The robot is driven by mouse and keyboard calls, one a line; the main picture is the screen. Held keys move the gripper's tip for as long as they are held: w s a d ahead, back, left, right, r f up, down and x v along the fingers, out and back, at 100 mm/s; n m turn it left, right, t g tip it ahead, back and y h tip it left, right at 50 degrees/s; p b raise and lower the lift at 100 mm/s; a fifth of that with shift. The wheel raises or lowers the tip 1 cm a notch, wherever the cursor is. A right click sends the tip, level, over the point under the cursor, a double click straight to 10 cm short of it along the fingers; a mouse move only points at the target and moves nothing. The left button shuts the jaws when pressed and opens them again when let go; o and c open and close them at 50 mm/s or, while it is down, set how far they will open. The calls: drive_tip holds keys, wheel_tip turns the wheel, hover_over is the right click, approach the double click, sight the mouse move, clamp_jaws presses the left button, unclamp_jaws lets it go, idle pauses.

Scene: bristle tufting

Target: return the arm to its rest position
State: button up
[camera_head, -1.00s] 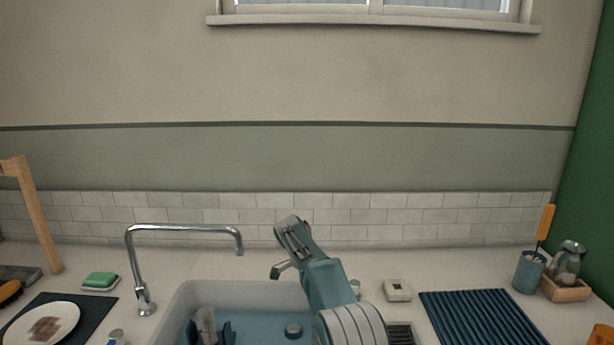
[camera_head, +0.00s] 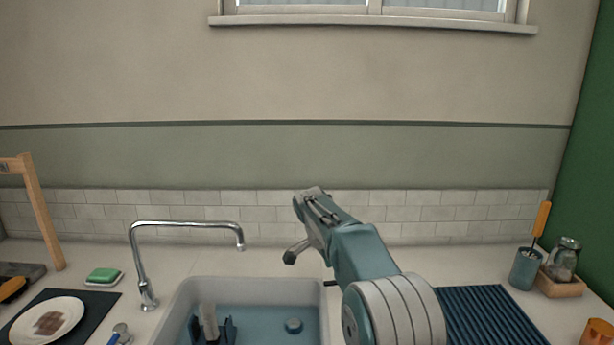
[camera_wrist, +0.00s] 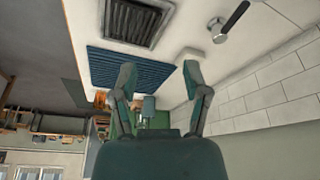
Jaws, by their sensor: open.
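My gripper (camera_head: 300,225) is raised above the right rim of the sink in the head view, in front of the tiled wall. In the wrist view my gripper (camera_wrist: 160,85) shows two fingers spread apart with nothing between them. It is open and empty. My arm comes up from the bottom right in the head view and hides part of the counter there.
The sink (camera_head: 255,283) holds bluish water with items in it. A chrome tap (camera_head: 140,265) stands at its left. A dark ribbed mat (camera_head: 490,315), a blue cup (camera_head: 525,268) and a jar (camera_head: 563,258) are at the right. A plate (camera_head: 65,308) lies at the left.

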drive_tip(key=s+d+r+n+t+y, duration=0.1)
drive_tip(key=s+d+r+n, duration=0.2)
drive_tip(key=s+r, duration=0.5)
drive_tip(key=s+d+r+n+t+y, duration=0.1)
drive_tip(key=s+d+r+n, duration=0.3)
drive_tip(key=s, duration=0.7)
drive_tip(key=s+d+f+n+t, duration=0.1)
drive_tip(key=s+f+n, duration=0.2)
drive_tip(key=s, duration=0.7)
drive_tip(key=s+d+f+n+t+y, duration=0.1)
drive_tip(key=s+f+n, duration=0.2)
drive_tip(key=s, duration=0.8)
drive_tip(key=shift+s+f, duration=0.2)
